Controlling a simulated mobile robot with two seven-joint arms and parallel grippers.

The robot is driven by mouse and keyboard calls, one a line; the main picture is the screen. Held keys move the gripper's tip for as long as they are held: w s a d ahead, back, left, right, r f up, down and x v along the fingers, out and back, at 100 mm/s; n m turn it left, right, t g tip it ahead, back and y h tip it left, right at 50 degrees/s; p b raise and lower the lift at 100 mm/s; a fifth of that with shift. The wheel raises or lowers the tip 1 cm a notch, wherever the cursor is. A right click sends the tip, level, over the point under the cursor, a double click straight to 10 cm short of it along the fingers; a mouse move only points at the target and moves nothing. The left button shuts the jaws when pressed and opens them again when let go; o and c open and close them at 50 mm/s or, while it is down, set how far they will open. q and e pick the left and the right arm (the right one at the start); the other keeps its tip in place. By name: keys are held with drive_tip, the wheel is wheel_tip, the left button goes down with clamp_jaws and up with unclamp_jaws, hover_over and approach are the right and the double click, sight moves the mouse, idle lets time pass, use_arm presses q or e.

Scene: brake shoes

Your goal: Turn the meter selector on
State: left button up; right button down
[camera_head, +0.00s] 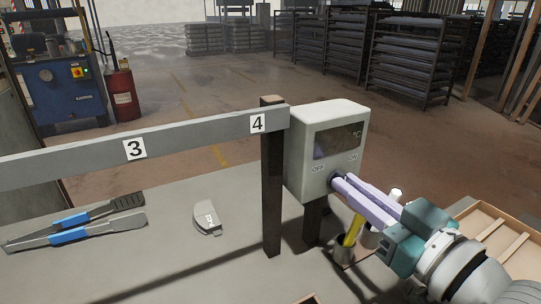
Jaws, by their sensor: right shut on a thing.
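The meter (315,185) is a pale box with a dark display that shows °C, fixed on a dark post at the right end of the rail. OFF is marked at the left and ON at the right below the display. The selector is on the front face between these marks, mostly hidden by my fingertips. My right gripper (337,183) comes in from the lower right, with its two pale purple fingers shut on the selector. I cannot tell which way the selector points. My left gripper is not in view.
A grey rail (190,137) with labels 3 and 4 crosses above the table. Two blue-banded tools (75,232) and a small grey piece (207,218) lie on the table. A cup with a yellow-handled item (353,232) stands below my right fingers. A wooden tray (480,218) is at the right.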

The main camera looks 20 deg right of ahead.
use_arm(q)
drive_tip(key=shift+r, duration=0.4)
drive_tip(key=shift+p, duration=0.35)
use_arm(e)
drive_tip(key=shift+d+f+m, duration=0.1)
drive_tip(key=shift+m, duration=2)
drive_tip(key=shift+d+m, duration=0.1)
drive_tip(key=shift+m, duration=2)
drive_tip(key=c, duration=0.9)
unclamp_jaws()
drive_tip(key=shift+c, duration=0.2)
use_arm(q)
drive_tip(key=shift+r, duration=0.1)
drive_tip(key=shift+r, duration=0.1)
use_arm(e)
drive_tip(key=s, duration=1)
drive_tip(key=shift+d, duration=0.4)
